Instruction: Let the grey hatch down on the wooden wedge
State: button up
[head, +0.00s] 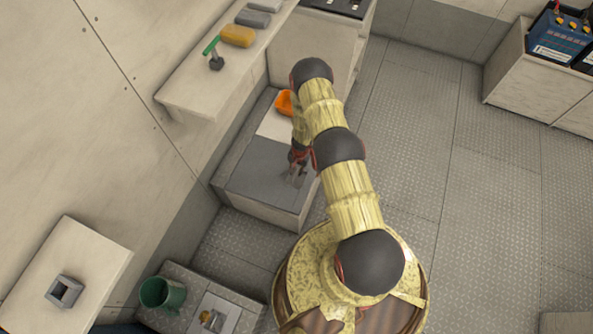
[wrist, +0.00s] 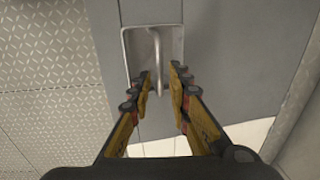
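The grey hatch (head: 262,172) appears to lie flat on top of a low locker; I cannot tell whether it is slightly raised. In the wrist view the grey hatch (wrist: 225,75) has a recessed metal plate (wrist: 175,36) with a loop handle (wrist: 158,55). My gripper (wrist: 161,75) is open, its fingertips on either side of the handle's near end; contact cannot be told. In the head view my gripper (head: 297,165) is over the hatch's right part, partly hidden by my arm. I cannot make out a wooden wedge in either view.
A white panel with an orange object (head: 284,103) adjoins the hatch. A shelf (head: 190,88) holds a green-handled item (head: 212,50) and blocks (head: 237,36). A green mug (head: 163,294) stands lower left. A battery (head: 560,38) sits far right. The floor at right is clear.

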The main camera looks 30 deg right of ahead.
grip_shut()
dwell(0.6)
